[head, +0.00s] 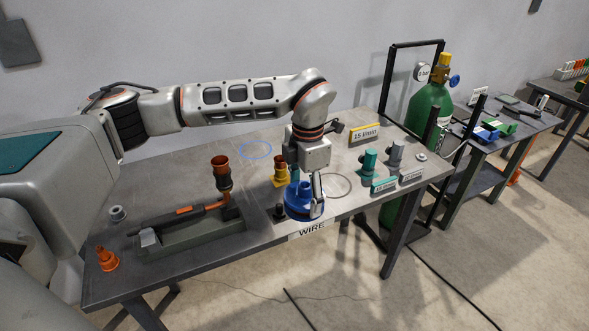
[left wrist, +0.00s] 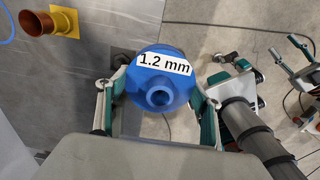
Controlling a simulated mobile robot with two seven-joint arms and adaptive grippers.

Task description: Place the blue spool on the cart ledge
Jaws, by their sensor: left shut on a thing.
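My left gripper (head: 312,190) is shut on the blue spool (head: 297,201) near the front edge of the grey work table (head: 343,205). The spool also shows in the left wrist view (left wrist: 160,92), between the two fingers, with a "1.2 mm" label facing the camera. I cannot tell if the spool touches the table. A "WIRE" label (head: 312,228) is on the table's front edge just below it. A black cart frame (head: 390,80) with a green gas cylinder (head: 430,108) stands beyond the table's right end. I cannot clearly make out its ledge.
An orange nozzle in a yellow holder (head: 280,181) stands close behind the spool. A small black part (head: 279,211) sits just left of it. A torch on a stand (head: 190,222) lies farther left. Teal (head: 369,162) and grey (head: 396,153) fittings stand to the right.

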